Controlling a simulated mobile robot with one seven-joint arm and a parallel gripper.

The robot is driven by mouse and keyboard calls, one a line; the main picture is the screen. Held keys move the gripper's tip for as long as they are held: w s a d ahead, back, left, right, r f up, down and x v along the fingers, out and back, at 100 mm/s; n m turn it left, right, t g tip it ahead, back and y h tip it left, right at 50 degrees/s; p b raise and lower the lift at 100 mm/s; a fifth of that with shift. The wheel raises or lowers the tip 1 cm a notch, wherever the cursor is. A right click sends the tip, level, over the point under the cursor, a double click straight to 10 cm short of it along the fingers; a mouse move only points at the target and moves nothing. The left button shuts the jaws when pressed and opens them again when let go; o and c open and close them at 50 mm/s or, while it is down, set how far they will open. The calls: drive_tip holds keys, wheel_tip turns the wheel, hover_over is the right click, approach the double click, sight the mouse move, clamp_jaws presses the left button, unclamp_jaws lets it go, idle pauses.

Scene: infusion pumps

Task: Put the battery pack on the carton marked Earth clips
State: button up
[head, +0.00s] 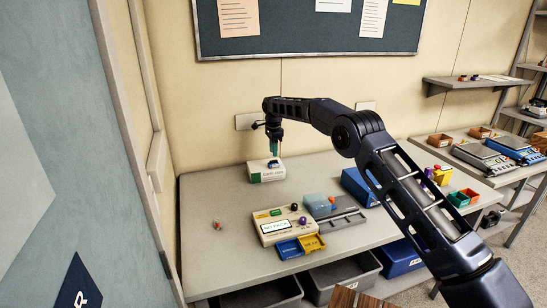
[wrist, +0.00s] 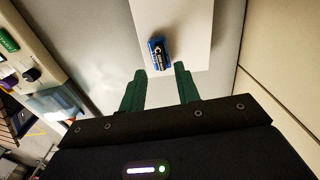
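A small blue and black battery pack (wrist: 158,53) lies on top of a white carton (wrist: 190,20) in the wrist view. In the head view the carton (head: 266,176), with a green patch and small lettering, stands at the back of the table, and the blue pack (head: 274,163) shows on its top. My gripper (head: 276,150) points down just above the carton. In the wrist view its two green fingers (wrist: 160,72) are apart with nothing between them, and the pack shows beyond their tips, apart from them.
A beige device with a screen (head: 284,226) stands in front of the carton, with blue and yellow trays (head: 301,245) at its front. A grey unit (head: 337,217) is to its right. A small red item (head: 217,225) lies at left. The table between the carton and the device is clear.

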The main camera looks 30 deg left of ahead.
wheel_tip(320, 180, up, 8)
drive_tip(key=shift+f, duration=0.2)
